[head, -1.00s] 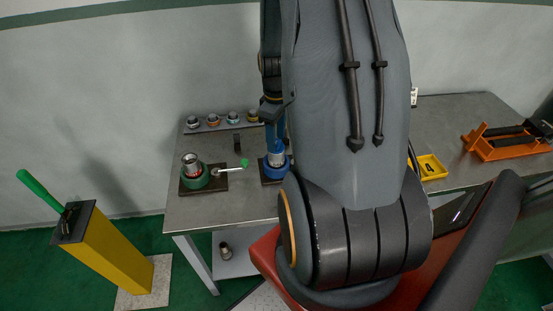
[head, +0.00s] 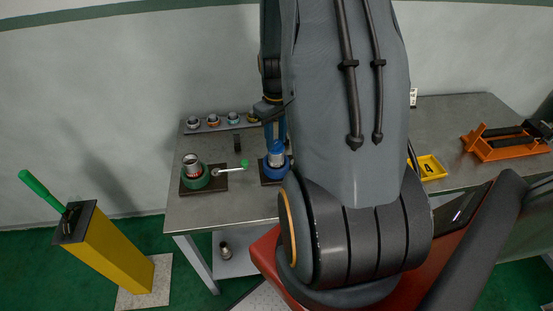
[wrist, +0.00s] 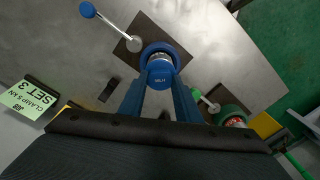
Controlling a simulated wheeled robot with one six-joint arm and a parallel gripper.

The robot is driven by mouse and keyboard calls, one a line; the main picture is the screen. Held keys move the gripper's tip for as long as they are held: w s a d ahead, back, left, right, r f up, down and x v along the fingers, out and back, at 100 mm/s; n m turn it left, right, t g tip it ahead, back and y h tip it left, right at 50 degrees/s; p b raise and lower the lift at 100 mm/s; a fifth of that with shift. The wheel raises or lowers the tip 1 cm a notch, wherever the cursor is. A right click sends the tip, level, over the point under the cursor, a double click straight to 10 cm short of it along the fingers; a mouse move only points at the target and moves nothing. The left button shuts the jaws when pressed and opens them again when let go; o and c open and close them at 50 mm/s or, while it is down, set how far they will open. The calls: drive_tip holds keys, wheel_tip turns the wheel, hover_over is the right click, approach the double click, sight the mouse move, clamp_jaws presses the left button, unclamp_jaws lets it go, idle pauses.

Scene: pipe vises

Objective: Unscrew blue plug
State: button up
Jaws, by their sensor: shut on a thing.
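My gripper (wrist: 161,84) is shut on the plug, with one blue finger on either side. In the head view the plug (head: 276,147) shows above the blue vise (head: 274,171) on the bench, partly behind my arm. The thread and how far the plug is screwed in are hidden.
A green vise (head: 196,180) with a pipe and handle stands left of the blue one. A rack (head: 222,124) with several fittings lies behind. A yellow post (head: 105,252) stands left.

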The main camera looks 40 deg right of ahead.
drive_tip(key=m, duration=0.9)
drive_tip(key=m, duration=1.4)
drive_tip(key=shift+m+b, duration=0.3)
